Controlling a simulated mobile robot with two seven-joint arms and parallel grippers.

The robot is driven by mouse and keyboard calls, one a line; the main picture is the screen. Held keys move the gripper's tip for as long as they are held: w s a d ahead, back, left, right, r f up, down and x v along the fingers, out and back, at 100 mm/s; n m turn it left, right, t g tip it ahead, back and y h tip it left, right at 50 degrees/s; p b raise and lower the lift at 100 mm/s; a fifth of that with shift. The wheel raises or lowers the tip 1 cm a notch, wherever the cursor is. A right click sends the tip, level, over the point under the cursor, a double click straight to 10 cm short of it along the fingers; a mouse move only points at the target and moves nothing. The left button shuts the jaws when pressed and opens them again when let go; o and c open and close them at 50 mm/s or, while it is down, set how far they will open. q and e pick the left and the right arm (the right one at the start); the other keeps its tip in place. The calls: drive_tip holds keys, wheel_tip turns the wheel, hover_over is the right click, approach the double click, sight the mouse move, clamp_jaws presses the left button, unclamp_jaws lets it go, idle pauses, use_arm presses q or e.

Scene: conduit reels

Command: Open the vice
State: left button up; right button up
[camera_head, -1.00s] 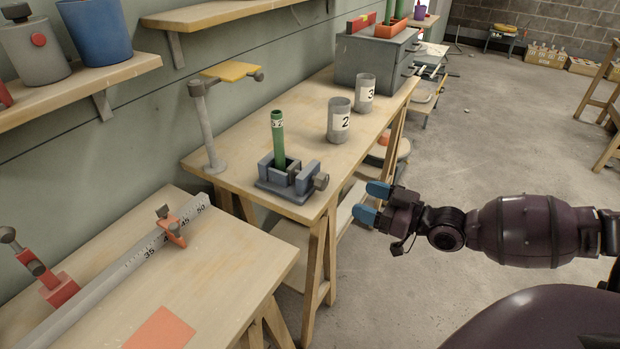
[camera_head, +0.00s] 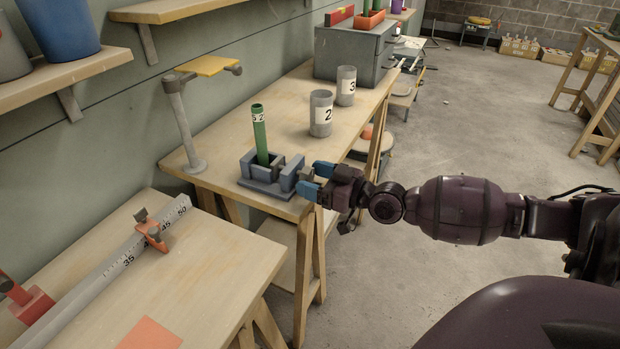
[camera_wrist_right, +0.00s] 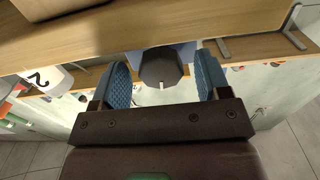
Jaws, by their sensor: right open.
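The blue-grey vice (camera_head: 266,188) is on the near end of the wooden workbench. A green tube marked 2 (camera_head: 260,135) stands upright between its jaws. My right gripper (camera_head: 309,178) is open at the vice's right side, by the handle end. In the right wrist view the vice's dark round knob (camera_wrist_right: 160,68) lies between the two blue fingers, with a gap on each side. In the head view the fingers mostly hide the knob. My left gripper is not in view.
Grey cups labelled 2 (camera_head: 321,115) and 3 (camera_head: 346,86) stand behind the vice on the workbench (camera_head: 222,133). A stand with a yellow top (camera_head: 208,66) is to its left. A lower table with a ruler rail (camera_head: 120,258) is at front left. Open floor lies right.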

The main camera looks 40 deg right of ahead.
drive_tip(key=shift+w+a, duration=0.15)
drive_tip(key=shift+w, duration=0.15)
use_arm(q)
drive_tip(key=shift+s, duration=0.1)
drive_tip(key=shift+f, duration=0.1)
use_arm(e)
drive_tip(key=c, duration=0.9)
drive_tip(key=shift+r+n+p, duration=0.2)
drive_tip(key=shift+n+p, duration=0.3)
drive_tip(key=shift+n, duration=0.1)
drive_tip(key=shift+c, duration=0.2)
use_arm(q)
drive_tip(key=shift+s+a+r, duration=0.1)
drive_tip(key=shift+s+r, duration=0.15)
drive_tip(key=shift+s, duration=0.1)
use_arm(e)
drive_tip(key=shift+f, duration=0.2)
